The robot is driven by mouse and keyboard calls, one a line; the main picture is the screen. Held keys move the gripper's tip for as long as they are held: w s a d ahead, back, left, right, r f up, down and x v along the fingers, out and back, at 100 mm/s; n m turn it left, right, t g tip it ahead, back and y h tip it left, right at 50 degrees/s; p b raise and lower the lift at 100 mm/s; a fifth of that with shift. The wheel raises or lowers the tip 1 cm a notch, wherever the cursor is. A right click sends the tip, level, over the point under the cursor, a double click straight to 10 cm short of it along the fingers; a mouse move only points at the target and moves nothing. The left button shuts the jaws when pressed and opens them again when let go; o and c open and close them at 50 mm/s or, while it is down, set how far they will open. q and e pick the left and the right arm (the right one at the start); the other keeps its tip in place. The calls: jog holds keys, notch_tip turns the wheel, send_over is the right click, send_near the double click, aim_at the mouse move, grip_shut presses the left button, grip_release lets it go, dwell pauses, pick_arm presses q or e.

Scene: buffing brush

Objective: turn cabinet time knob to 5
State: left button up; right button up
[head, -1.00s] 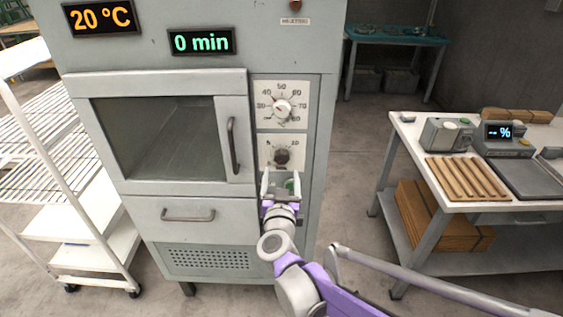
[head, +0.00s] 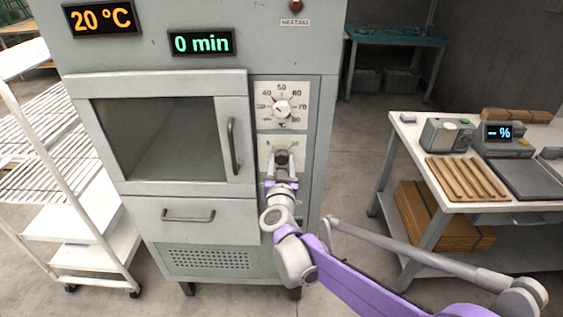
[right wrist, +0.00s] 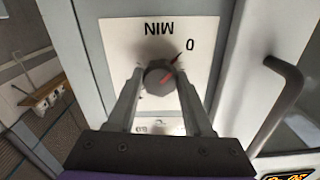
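The cabinet's lower dial is the time knob (head: 282,157), a dark round knob on a white plate. In the right wrist view the knob (right wrist: 159,77) shows upside down with MIN on its plate, its red pointer towards the 0 mark. My right gripper (head: 283,165) is at the knob from below and in front. In the wrist view its open fingers (right wrist: 160,80) stand one on each side of the knob, with a narrow gap. The time display (head: 202,42) reads 0 min. My left gripper is not in view.
The temperature dial (head: 282,106) sits just above, and the door handle (head: 233,146) is close on the left. A drawer handle (head: 188,216) is lower left. A white rack (head: 75,200) stands left. A worktable (head: 470,207) with a scale stands right, with bare floor between.

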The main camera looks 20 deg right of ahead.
grip_shut()
jog(key=shift+m, duration=0.4)
jog(key=m, duration=0.3)
jog(key=shift+m, duration=0.3)
jog(key=m, duration=0.4)
jog(key=shift+m, duration=0.3)
jog(key=m, duration=0.8)
jog(key=shift+m+p, duration=0.3)
jog(key=shift+p, duration=0.05)
jog(key=shift+m, duration=0.3)
